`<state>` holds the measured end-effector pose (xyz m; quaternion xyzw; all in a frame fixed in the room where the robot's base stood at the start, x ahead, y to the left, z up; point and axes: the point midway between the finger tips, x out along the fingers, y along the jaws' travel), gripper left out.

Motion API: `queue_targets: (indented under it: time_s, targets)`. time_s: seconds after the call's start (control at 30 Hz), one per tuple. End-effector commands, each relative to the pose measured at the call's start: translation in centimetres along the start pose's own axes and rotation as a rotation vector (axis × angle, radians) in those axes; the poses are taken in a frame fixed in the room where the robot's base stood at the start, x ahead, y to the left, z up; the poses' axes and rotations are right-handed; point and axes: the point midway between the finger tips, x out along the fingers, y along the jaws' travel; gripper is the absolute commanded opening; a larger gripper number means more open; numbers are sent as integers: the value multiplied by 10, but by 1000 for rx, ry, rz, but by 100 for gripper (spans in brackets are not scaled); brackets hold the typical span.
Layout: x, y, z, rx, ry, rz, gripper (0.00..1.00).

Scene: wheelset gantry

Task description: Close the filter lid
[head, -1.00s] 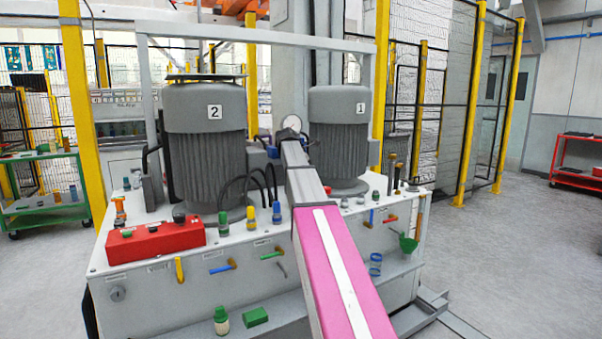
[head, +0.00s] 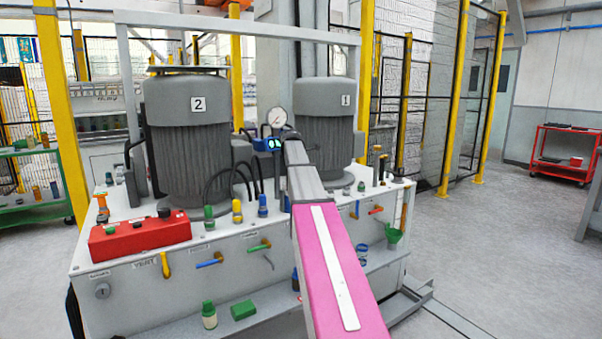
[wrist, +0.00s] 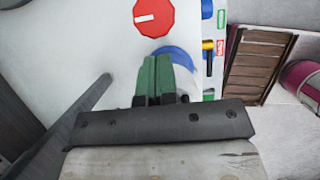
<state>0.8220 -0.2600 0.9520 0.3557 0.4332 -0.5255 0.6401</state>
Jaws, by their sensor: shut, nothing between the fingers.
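My gripper (wrist: 153,66) shows in the wrist view with its green fingers together and nothing between them. It is in front of a white surface (wrist: 95,40). A blue curved shape (wrist: 180,56) shows just behind and right of the fingertips, partly hidden by them. I cannot tell whether it belongs to the filter lid, or whether the fingers touch it. I cannot make out the filter lid for certain in either view.
A red octagonal knob (wrist: 153,17) is beyond the fingertips. Motor 2 (head: 187,140) and motor 1 (head: 328,120) stand on the cabinet, with a gauge (head: 274,118) between them. A red control box (head: 140,235) sits at the left. Open floor (head: 480,240) lies to the right.

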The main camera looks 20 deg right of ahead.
Motion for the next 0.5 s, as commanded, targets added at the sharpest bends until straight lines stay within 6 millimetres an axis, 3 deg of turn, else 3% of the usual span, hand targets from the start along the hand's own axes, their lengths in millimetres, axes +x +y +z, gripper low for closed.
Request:
queue_targets:
  time_s: [0.5]
  targets:
    - [7,0,1,0,-1,0,0]
